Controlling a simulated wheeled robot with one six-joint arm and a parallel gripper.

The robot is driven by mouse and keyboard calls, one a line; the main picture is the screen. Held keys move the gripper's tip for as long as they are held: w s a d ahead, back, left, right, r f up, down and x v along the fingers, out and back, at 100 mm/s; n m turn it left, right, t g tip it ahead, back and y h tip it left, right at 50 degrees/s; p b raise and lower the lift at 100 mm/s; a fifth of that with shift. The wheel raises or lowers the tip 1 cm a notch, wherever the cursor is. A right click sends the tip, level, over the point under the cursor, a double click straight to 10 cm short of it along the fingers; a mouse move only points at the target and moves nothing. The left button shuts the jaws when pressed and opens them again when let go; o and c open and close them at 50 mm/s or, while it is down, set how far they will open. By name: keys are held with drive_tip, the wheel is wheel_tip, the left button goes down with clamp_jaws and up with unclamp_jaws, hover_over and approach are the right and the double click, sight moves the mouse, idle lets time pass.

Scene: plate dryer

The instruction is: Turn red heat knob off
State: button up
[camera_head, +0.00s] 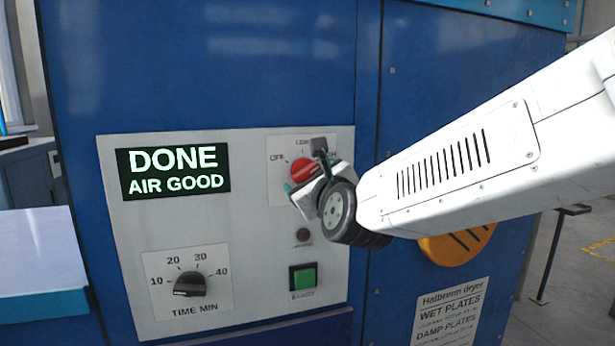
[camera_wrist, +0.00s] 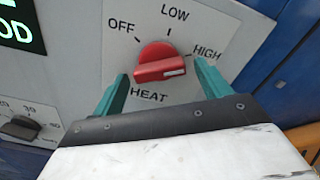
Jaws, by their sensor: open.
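The red heat knob (camera_wrist: 158,64) sits on a white label marked OFF, LOW, HIGH and HEAT. Its white mark is at the right end of the grip bar, toward HIGH. My gripper (camera_wrist: 160,72) is open, with one teal finger left of the knob and the other right of it. No clear contact between fingers and knob shows. In the head view the knob (camera_head: 301,168) is partly hidden behind my gripper (camera_head: 306,174), and the HIGH label is mostly covered.
The panel has a screen (camera_head: 173,172) reading DONE, AIR GOOD. A black time knob (camera_head: 189,284) is at lower left. A green button (camera_head: 303,278) and a small dark round part (camera_head: 302,235) lie below the heat knob. An orange part (camera_head: 455,245) shows behind my arm.

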drive_tip(key=shift+w+a, duration=0.15)
drive_tip(key=shift+w, duration=0.5)
drive_tip(key=c, duration=1)
